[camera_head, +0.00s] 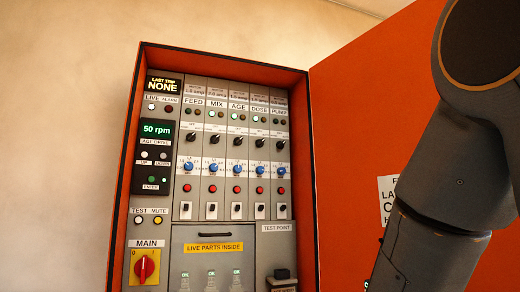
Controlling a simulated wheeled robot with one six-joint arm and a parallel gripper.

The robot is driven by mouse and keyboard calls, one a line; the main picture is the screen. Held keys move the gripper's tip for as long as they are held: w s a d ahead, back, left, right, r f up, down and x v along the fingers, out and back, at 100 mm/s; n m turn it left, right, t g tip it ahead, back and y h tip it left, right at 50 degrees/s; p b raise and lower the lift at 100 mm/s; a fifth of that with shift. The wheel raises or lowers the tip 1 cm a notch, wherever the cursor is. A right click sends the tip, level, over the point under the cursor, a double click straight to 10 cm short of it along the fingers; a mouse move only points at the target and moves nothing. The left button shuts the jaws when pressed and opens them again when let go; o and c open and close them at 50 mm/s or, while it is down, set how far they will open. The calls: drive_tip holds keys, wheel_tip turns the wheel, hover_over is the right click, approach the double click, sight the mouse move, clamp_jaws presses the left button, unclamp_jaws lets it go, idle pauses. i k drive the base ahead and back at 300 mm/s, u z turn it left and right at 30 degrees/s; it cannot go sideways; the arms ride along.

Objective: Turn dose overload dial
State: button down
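The panel has a column headed DOSE (260,110). It holds a black knob (260,142), a blue dial (260,170) below it, a red button (259,189) and a small black switch (260,208). The small print by the dials is too small to read, so I cannot confirm from the labels which is the overload dial; the blue dial looks like a graduated one. Its exact setting is not legible. My gripper is out of view; only my arm links show at the right, apart from the panel in the picture.
The orange cabinet door (360,110) stands open to the right, partly behind my arm. Similar blue dials in the AGE (238,169) and PUMP (281,171) columns sit close on either side. A red MAIN switch (145,268) is at lower left.

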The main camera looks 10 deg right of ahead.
sight(259, 170)
drive_tip(key=u, duration=1.65)
drive_tip(key=i, duration=0.7)
drive_tip(key=z, duration=2.4)
